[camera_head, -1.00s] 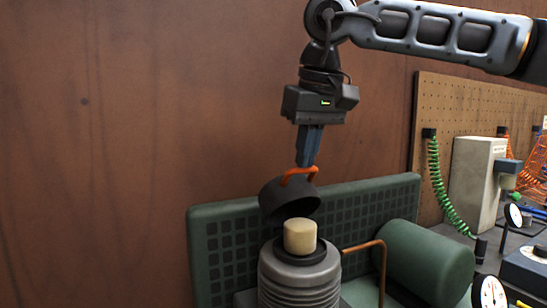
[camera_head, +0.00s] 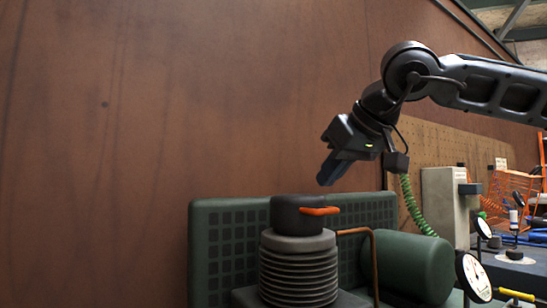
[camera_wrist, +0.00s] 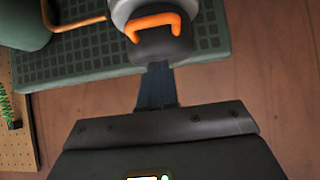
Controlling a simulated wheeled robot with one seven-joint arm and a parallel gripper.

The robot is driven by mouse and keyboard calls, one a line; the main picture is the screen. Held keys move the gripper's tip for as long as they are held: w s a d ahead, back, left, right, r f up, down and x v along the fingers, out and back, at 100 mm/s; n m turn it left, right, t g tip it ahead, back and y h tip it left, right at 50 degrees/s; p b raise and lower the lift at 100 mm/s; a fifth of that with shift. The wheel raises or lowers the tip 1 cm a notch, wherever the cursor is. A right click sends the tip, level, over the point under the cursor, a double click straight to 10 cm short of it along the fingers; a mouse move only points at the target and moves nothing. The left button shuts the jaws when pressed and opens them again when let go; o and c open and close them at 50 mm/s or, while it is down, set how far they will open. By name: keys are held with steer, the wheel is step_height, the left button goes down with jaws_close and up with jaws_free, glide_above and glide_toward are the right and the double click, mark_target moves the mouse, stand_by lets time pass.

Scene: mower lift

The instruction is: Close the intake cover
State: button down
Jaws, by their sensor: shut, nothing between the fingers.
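The intake cover (camera_head: 290,214) is a dark round cap with an orange handle (camera_head: 319,211). It sits level on top of the grey ribbed cylinder (camera_head: 299,275), and the cream plug inside is hidden beneath it. The handle faces right in the head view. My gripper (camera_head: 328,177) is just above and to the right of the cover, tilted down to the left, with its fingers together and empty. The wrist view shows the cover (camera_wrist: 165,48) and its orange handle beyond my fingertips (camera_wrist: 157,68). Whether the fingertips touch the cover there is unclear.
A green grilled panel (camera_head: 222,215) stands behind the cylinder. A copper pipe (camera_head: 374,268) and a green tank (camera_head: 412,266) are at its right. Gauges (camera_head: 474,277) and a pegboard (camera_head: 450,150) are further right. The space left of the panel is clear.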

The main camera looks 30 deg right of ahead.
steer(key=shift+s+f+t+b, duration=0.4)
steer(key=shift+f+b, duration=0.35)
steer(key=shift+b, duration=0.6)
steer(key=shift+s+f+t+b, duration=0.25)
steer(key=shift+f+t+b, duration=0.35)
steer(key=shift+b, duration=0.7)
steer(key=shift+s+f+t+b, duration=0.3)
steer(key=shift+f+b, duration=0.55)
steer(key=shift+b, duration=0.5)
steer(key=p+v, duration=0.1)
steer(key=v, duration=0.7)
steer(key=shift+f, duration=0.15)
